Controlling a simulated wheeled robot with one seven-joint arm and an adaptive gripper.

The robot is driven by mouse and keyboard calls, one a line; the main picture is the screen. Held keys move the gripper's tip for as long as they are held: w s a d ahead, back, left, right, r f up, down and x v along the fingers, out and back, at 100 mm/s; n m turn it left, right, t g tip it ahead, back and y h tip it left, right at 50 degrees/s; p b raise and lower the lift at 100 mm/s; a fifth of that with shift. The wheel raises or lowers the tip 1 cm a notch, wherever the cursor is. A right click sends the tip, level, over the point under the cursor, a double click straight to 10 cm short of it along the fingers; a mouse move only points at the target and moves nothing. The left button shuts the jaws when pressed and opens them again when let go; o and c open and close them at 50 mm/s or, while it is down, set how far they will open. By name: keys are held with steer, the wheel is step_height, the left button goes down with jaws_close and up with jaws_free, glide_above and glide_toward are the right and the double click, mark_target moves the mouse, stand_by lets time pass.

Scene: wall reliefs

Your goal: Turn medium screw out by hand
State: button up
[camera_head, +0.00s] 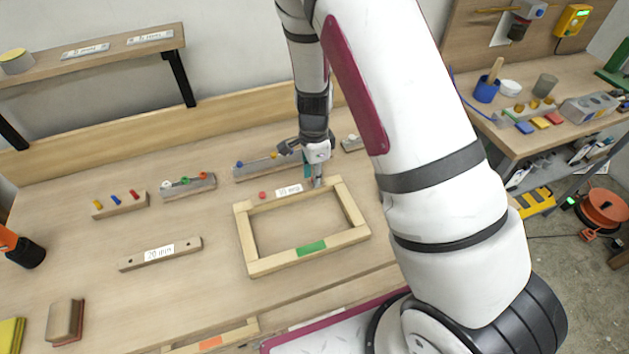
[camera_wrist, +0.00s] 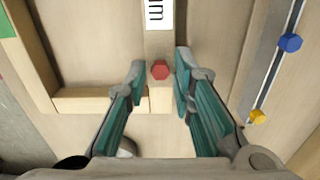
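A red hex screw head (camera_wrist: 160,70) shows in the wrist view on the labelled bar of a light wooden frame (camera_head: 253,266). My gripper (camera_wrist: 160,82) is open, with one teal-padded finger on each side of this head. A gap shows between the head and each finger. In the head view my gripper (camera_head: 318,182) points down at the right end of the label (camera_head: 289,190), and the screw under it is hidden. Another red head (camera_head: 262,195) stands at the label's left end. I cannot tell screw sizes.
A block behind the frame carries a blue head (camera_wrist: 290,42) and a yellow head (camera_wrist: 257,117), close to my gripper. Other screw blocks (camera_head: 188,187) (camera_head: 120,208) and a labelled bar (camera_head: 160,254) lie to the left.

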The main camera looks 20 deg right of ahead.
steer(key=m, duration=0.9)
jaws_close()
steer(key=n, duration=0.3)
steer(key=shift+n, duration=1)
